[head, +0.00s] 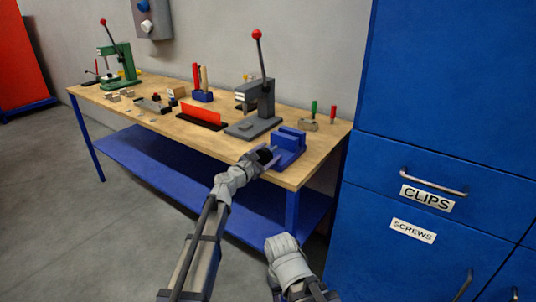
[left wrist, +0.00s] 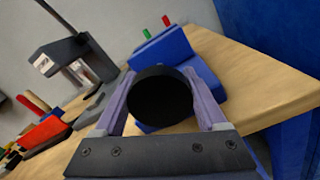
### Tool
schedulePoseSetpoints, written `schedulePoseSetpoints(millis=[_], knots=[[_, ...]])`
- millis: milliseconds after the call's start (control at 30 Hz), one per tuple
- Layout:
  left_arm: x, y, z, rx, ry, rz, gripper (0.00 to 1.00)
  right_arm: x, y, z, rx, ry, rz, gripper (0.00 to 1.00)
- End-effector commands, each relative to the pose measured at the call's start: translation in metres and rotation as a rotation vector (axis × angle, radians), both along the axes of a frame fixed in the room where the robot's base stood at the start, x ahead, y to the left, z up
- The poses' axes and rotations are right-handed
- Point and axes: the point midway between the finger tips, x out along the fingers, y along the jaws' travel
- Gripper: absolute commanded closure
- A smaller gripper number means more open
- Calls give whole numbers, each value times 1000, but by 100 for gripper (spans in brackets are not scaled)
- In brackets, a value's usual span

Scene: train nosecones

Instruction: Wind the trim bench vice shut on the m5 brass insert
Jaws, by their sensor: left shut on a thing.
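The blue bench vice (head: 291,143) stands at the front right corner of the wooden bench. It also shows in the left wrist view (left wrist: 181,50), behind a round black knob (left wrist: 160,96). My left gripper (head: 264,156) is at the vice's near side. In the left wrist view its two purple-grey fingers (left wrist: 162,100) are shut on the black knob, one on each side. The knob and gripper hide part of the vice. I cannot make out the brass insert or the jaw gap. Part of my right arm shows low in the head view, without its gripper fingers.
A grey lever press (head: 257,100) stands just behind and left of the vice. A small holder (head: 308,124) with green and red handled tools is behind it. A red panel (head: 201,115) and a green press (head: 118,62) stand farther left. Blue drawers (head: 440,150) rise at right.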

Motion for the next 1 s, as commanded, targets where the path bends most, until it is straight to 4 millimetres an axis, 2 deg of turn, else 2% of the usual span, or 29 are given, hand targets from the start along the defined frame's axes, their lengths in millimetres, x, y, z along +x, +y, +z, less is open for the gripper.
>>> schedulePoseSetpoints(millis=[333, 367, 567, 833, 1000], knots=[[0, 0, 0, 2, -1, 0, 82, 0, 0, 0, 0, 0, 0, 43], [0, 0, 0, 2, -1, 0, 23, 0, 0, 0, 0, 0, 0, 43], [0, 0, 0, 1, -1, 0, 0, 0, 0, 0, 0, 0, 0, 43], [0, 0, 0, -3, 3, -1, 0, 0, 0, 0, 0, 0, 0, 43], [0, 0, 0, -71, 52, -1, 0, 0, 0, 0, 0, 0, 0, 43]])
